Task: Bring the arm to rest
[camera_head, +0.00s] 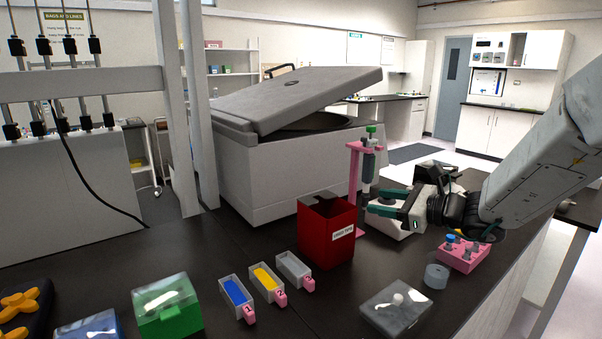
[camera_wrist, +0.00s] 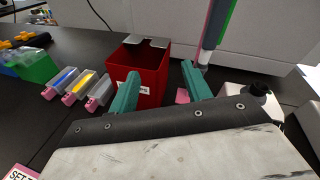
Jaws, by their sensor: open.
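My gripper (camera_head: 374,202) is above the dark bench, right of the red bin, with its green fingers pointing left. In the wrist view my gripper (camera_wrist: 160,82) has its two green fingers spread apart, with nothing between them. The red bin (camera_head: 318,240) stands just beyond the fingers, also in the wrist view (camera_wrist: 152,88). A pink stand (camera_head: 353,185) holding a pipette with a green top (camera_head: 369,150) is upright close behind the gripper. My arm reaches in from the right.
A white machine (camera_head: 270,170) with a raised lid stands behind. Small trays numbered 1, 2 and 3 (camera_head: 294,268), a green box (camera_head: 168,312), a grey box (camera_head: 396,306), a grey cylinder (camera_head: 437,276) and a pink rack (camera_head: 463,256) lie on the bench (camera_head: 345,290).

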